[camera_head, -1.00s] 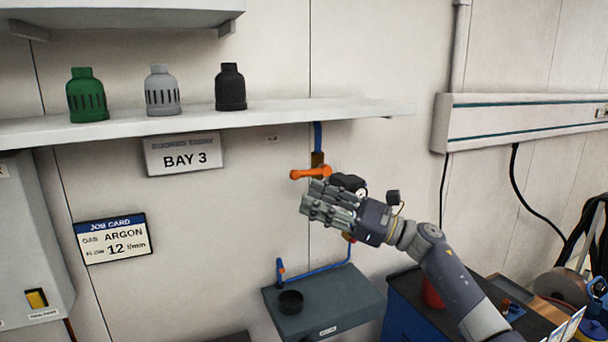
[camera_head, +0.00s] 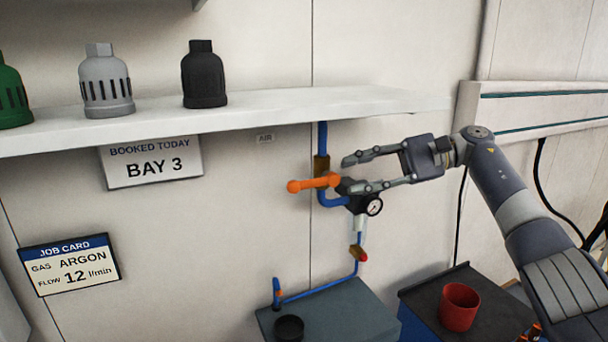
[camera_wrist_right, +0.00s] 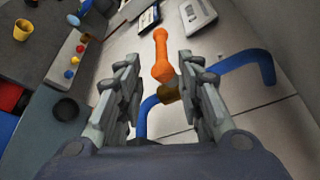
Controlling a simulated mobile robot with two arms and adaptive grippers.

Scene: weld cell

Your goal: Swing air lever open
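The orange air lever (camera_head: 313,183) sits level on a brass valve (camera_head: 321,165) in the blue pipe, below the shelf. Its ball end points left, across the pipe. My right gripper (camera_head: 345,174) comes in from the right, open, with its fingertips just right of the lever's pivot end. In the right wrist view the lever (camera_wrist_right: 161,55) shows between the two spread fingers (camera_wrist_right: 157,68). I see no grip on it; whether a finger touches it I cannot tell. My left gripper is not in view.
A gauge (camera_head: 374,207) and regulator hang just below my right gripper's lower finger. The white shelf (camera_head: 240,112) with nozzle-like cups is above. A grey box (camera_head: 335,312) with a black bowl (camera_head: 289,328) and a red cup (camera_head: 459,307) stand below.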

